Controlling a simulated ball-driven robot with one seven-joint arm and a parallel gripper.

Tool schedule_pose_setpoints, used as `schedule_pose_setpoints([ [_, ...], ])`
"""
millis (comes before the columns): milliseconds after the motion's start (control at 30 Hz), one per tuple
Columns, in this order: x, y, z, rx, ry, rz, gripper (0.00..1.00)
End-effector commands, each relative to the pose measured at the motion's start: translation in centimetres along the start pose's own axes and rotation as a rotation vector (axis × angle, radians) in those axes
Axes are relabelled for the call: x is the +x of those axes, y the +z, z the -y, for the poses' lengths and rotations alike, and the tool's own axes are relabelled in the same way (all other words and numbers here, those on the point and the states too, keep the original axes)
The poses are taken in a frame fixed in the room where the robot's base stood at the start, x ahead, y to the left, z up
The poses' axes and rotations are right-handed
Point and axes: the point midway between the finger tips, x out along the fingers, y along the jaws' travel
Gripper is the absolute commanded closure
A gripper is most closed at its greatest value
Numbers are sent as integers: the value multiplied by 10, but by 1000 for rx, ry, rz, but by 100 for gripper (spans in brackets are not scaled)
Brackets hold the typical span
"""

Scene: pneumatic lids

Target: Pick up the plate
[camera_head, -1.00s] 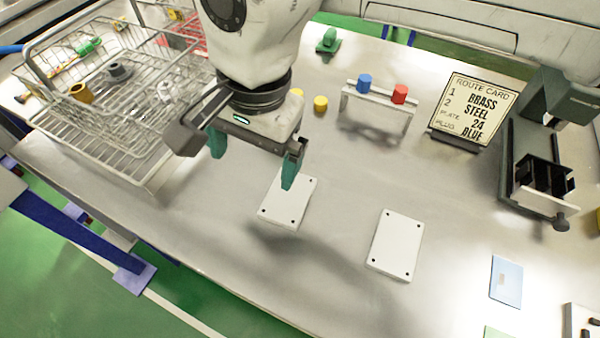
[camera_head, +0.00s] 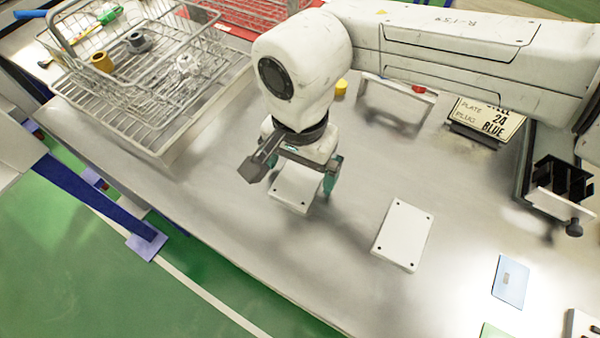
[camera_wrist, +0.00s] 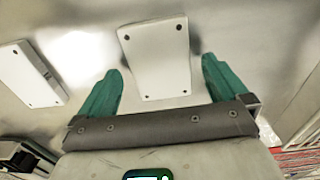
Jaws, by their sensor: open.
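Two white rectangular plates with dark corner holes lie flat on the metal table. The left plate (camera_head: 296,189) is partly hidden behind my gripper (camera_head: 301,180) in the head view. In the wrist view this plate (camera_wrist: 157,58) lies ahead, between the lines of the two green fingers. My gripper (camera_wrist: 162,85) is open and empty, with its fingertips on either side of the plate's near end. Whether the fingers touch the plate or the table cannot be told. The other plate (camera_head: 402,235) lies apart to the right, and at the left in the wrist view (camera_wrist: 30,75).
A wire basket (camera_head: 150,80) stands at the left. A route card (camera_head: 487,118) reading plate 24, plug blue, a small white stand (camera_head: 395,95) and a dark fixture (camera_head: 560,185) are at the back right. A blue card (camera_head: 510,282) lies at front right.

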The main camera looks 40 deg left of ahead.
Motion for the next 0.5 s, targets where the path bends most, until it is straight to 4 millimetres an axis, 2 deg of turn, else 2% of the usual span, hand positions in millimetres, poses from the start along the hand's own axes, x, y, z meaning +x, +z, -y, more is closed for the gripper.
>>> schedule_pose_setpoints([
  [100, 11, 0, 0, -1, 1, 0, 0],
  [300, 12, 0, 0, 0, 1, -1, 0],
  [500, 12, 0, 0, 0, 0, 0, 18],
])
